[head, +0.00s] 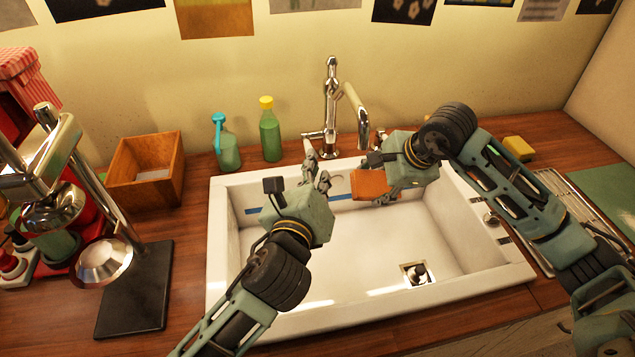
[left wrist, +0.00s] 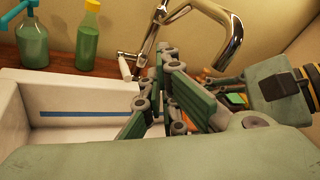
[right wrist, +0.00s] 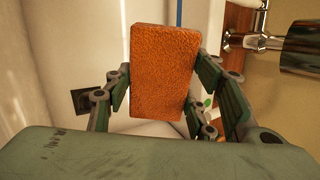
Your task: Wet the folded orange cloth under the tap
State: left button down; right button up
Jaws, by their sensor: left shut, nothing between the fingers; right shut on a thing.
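The folded orange cloth (head: 370,185) is in my right gripper (head: 384,190), held over the back of the white sink (head: 222,240), below the tap's spout. In the right wrist view the cloth (right wrist: 165,70) sits between the fingers and looks rough. The chrome tap (head: 332,105) stands behind the sink, its spout curving forward. No water stream shows. My left gripper (head: 322,181) is shut and empty, close to the tap's white-tipped lever (head: 308,148). In the left wrist view the lever (left wrist: 125,66) is just left of the fingers; I cannot tell whether they touch.
A spray bottle (head: 226,145) and a green bottle (head: 270,135) stand behind the sink's left side. A wooden box (head: 145,165) and a chrome machine (head: 75,190) are at the left. A yellow sponge (head: 518,148) and a wire rack (head: 560,190) are at the right.

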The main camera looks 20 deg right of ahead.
pick_arm(q)
jog(key=w+a+r+n+t+y, duration=0.1)
jog(key=w+a+r+n+y, duration=0.2)
jog(key=a+y, duration=0.15)
jog(key=w+a+r+n+t+y, duration=0.1)
jog(key=w+a+r+n+y, duration=0.25)
jog(key=a, duration=0.25)
jog(key=s+d+f+m+g+h, duration=0.1)
jog(key=s+d+f+m+g, duration=0.15)
jog(key=d+f, duration=0.6)
jog(key=s+d+f+m+g+h, duration=0.1)
jog(key=d+f+m+g, duration=0.35)
jog(key=f, duration=0.65)
jog(key=w+d+f, duration=0.1)
jog(key=w+f, duration=0.2)
jog(key=w, duration=0.6)
jog(key=shift+d+n+t, duration=0.15)
jog(key=shift+n+t, duration=0.2)
jog(key=shift+t, duration=0.05)
jog(key=shift+w, duration=0.1)
